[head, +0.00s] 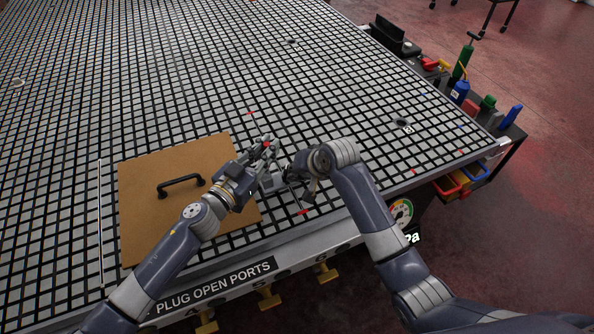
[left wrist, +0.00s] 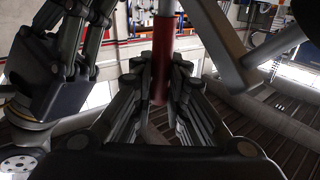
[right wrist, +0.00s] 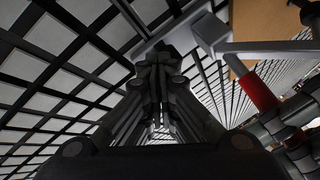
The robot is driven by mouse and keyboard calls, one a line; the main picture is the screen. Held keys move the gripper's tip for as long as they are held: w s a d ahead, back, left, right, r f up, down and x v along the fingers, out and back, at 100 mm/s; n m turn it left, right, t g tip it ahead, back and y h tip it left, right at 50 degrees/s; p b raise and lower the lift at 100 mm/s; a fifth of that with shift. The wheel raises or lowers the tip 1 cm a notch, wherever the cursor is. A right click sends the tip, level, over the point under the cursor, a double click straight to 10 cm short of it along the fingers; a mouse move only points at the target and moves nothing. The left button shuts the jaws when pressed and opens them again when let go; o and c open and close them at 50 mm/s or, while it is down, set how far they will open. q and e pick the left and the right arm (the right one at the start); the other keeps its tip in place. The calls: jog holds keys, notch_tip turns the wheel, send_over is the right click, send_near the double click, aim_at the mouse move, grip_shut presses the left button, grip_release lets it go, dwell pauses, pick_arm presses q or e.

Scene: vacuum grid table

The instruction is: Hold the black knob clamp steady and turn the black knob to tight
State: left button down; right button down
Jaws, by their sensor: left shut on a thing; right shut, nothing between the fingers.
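The clamp (right wrist: 212,32) is a grey metal frame with a red-sleeved bar, standing near the front edge of the grid table. My left gripper (head: 262,157) is shut on the clamp's red sleeve, which runs upright between its fingers in the left wrist view (left wrist: 164,50). The red sleeve (right wrist: 258,90) also shows at the right of the right wrist view, beside the left fingers. My right gripper (head: 291,178) is just right of the clamp, its fingers shut and empty in the right wrist view (right wrist: 160,58). I cannot make out the black knob; the dark fingertips may hide it.
A brown board (head: 146,205) with a black handle (head: 181,183) lies left of the clamp. A gauge (head: 402,213) and yellow port handles (head: 268,297) line the front edge. Bottles and bins stand on a right-hand side shelf (head: 505,135).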

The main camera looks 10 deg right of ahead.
jog(key=shift+a, duration=0.2)
jog(key=shift+s+a+r+m+t+h, duration=0.15)
jog(key=shift+m+h, duration=0.1)
jog(key=shift+m, duration=0.25)
jog(key=shift+s+a+f+m+t+h, duration=0.15)
jog(key=shift+m+h, duration=0.1)
jog(key=shift+m, duration=0.25)
jog(key=shift+a+r, duration=0.1)
jog(key=shift+a, duration=0.05)
jog(key=shift+s+a, duration=0.2)
jog(key=shift+a, duration=0.2)
jog(key=shift+w+d, duration=0.1)
jog(key=shift+d, duration=0.05)
dwell(0.5)
